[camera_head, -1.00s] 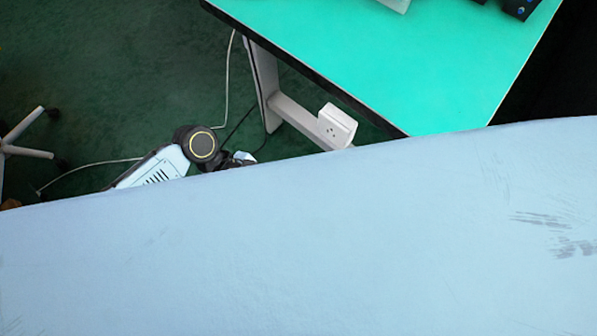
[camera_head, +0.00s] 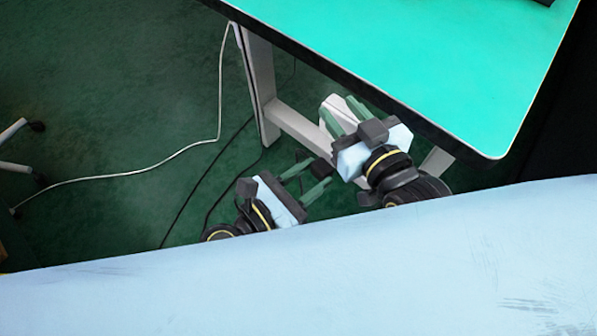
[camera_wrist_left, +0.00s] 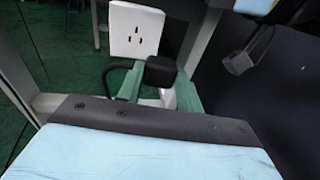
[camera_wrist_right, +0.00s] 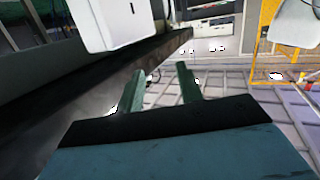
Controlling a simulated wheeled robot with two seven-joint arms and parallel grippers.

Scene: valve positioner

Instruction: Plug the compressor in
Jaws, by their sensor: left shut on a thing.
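My left gripper (camera_head: 311,175) is shut on a black plug (camera_head: 321,168), below and left of the white socket box. The plug (camera_wrist_left: 160,70) shows between the green fingers in the left wrist view, with a black cord leading left. The socket box (camera_head: 328,103) is on the table frame, partly hidden by my right gripper. Its slotted face (camera_wrist_left: 134,32) shows beyond the plug in the left wrist view; plug and socket are apart. My right gripper (camera_head: 339,108) is open with its fingers by the box. In the right wrist view it looks empty. I cannot identify the compressor.
A green tabletop (camera_head: 400,55) overhangs the socket box, on a grey leg frame (camera_head: 258,80). A white cable (camera_head: 150,172) and dark cords cross the green floor. A wheeled chair base (camera_head: 12,130) stands at the far left.

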